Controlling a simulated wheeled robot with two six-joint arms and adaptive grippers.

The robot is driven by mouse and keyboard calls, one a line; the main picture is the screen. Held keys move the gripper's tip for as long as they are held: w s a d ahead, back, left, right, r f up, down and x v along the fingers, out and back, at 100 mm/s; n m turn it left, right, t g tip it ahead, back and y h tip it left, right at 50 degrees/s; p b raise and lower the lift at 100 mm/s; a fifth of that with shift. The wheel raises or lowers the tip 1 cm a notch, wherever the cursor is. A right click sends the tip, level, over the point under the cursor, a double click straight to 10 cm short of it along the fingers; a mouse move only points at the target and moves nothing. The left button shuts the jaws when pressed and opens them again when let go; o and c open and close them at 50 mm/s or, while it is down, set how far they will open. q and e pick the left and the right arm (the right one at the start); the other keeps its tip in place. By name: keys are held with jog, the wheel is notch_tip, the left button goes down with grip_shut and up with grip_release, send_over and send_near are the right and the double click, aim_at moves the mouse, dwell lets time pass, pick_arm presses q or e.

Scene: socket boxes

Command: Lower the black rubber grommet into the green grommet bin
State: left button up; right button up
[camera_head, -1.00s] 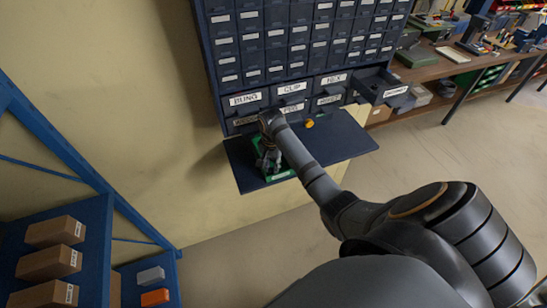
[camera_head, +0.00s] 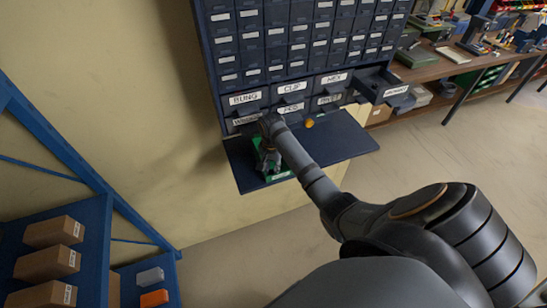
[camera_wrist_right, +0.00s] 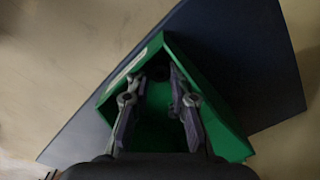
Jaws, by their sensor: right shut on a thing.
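The green grommet bin (camera_head: 283,176) sits on the dark blue shelf below the drawer cabinet, partly hidden by my right arm and gripper. My right gripper (camera_head: 268,164) is over the bin. In the right wrist view, the green bin (camera_wrist_right: 214,112) surrounds my right gripper's fingers (camera_wrist_right: 160,80). My left gripper is not in view.
The dark blue shelf (camera_head: 335,139) has bare room to the right of the bin. A small orange thing (camera_head: 310,123) is near its back edge. An open drawer (camera_head: 388,86) juts out at the right. A blue rack with boxes (camera_head: 47,263) stands at the lower left.

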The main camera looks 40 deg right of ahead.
jog(key=o, duration=0.8)
jog(key=shift+o, duration=0.2)
jog(key=shift+r, duration=0.4)
notch_tip(320, 180, up, 7)
jog(key=shift+f, duration=0.2)
